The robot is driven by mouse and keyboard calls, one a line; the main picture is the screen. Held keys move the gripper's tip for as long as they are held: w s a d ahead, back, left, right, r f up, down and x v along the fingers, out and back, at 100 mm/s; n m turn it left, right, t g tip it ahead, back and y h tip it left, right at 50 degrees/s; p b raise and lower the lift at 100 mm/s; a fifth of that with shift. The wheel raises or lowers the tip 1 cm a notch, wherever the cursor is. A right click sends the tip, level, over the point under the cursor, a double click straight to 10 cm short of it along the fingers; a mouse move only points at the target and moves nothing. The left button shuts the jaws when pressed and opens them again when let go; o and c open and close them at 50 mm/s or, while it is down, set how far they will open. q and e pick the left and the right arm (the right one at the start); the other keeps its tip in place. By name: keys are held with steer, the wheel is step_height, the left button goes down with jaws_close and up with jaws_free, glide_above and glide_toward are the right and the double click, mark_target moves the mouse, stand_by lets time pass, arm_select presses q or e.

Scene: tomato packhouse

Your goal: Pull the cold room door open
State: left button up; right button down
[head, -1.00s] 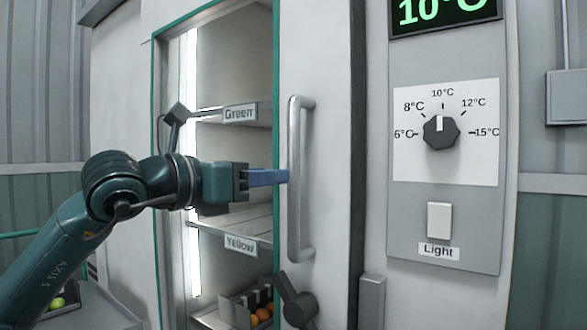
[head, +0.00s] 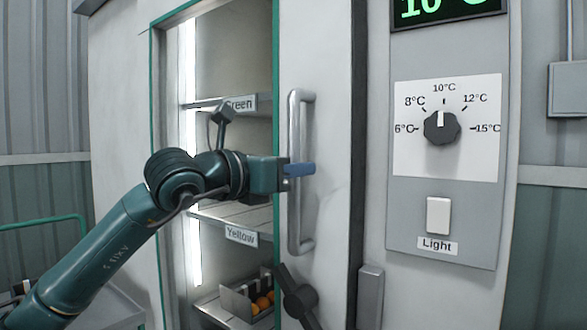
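The pale cold room door (head: 325,215) has an upright grey bar handle (head: 295,225). Left of it, inside a green edge, the shelves show; I cannot tell whether through a gap or a clear pane. My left gripper (head: 300,170) is at the upper middle of the handle, coming from the left. A blue finger lies across the front of the bar and reaches a little past its right side. The other finger is hidden, so its grip on the bar cannot be told. My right gripper is not in view.
Shelves labelled Green (head: 240,103) and Yellow (head: 241,235) show behind my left arm. A box (head: 236,302) below holds orange fruit. A dark lever-like piece (head: 298,298) is below the handle. A control panel (head: 442,215) with a dial (head: 441,127) and light switch (head: 438,215) is at right.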

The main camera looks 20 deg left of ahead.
arm_select(q)
jaws_close()
steer(key=shift+a, duration=0.15)
